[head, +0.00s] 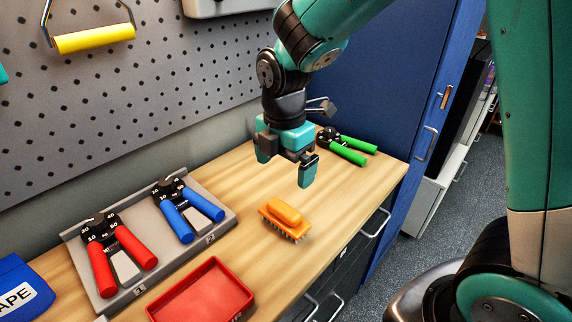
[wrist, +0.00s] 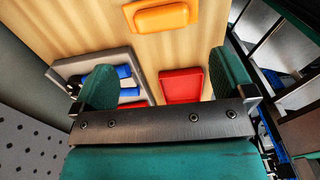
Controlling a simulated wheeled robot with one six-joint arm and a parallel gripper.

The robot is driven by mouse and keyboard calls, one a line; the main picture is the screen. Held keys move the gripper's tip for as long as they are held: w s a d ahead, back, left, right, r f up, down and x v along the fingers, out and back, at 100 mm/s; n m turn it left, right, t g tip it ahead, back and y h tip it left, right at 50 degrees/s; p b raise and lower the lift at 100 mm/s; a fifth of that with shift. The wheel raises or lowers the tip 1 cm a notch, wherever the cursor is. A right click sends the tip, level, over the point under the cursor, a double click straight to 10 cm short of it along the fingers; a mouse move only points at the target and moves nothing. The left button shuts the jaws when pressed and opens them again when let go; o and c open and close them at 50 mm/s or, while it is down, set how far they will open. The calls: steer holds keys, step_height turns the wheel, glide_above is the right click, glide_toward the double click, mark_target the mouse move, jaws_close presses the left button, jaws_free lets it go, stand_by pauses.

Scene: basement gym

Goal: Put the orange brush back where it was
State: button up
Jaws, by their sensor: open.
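The orange brush (head: 285,218) lies bristles down on the wooden bench top, right of the grey tray and behind the red tray. My gripper (head: 286,170) is open and empty above the bench, a little behind the brush and apart from it. In the wrist view the brush (wrist: 160,16) shows at the top, beyond the open fingers (wrist: 160,85). The red tray (head: 205,293) is empty in the head view. It also shows in the wrist view (wrist: 181,86), between the fingers.
A grey tray (head: 226,221) holds red-handled grips (head: 118,255) and blue-handled grips (head: 188,212). Green-handled grips (head: 347,147) lie at the back right of the bench. A pegboard (head: 150,90) stands behind, and a blue cabinet (head: 400,75) stands at the far end. Bare wood surrounds the brush.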

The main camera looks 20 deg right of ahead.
steer(key=s+a+r+m+y, duration=0.2)
steer(key=s+r+m, duration=0.2)
steer(key=s+m, duration=0.3)
steer(key=s+a+r+m+y, duration=0.2)
steer(key=s+r+m, duration=0.2)
steer(key=s+m, duration=0.4)
steer(key=s, duration=0.3)
steer(key=shift+a+r, duration=0.15)
steer(key=shift+a, duration=0.25)
steer(key=shift+c, duration=0.5)
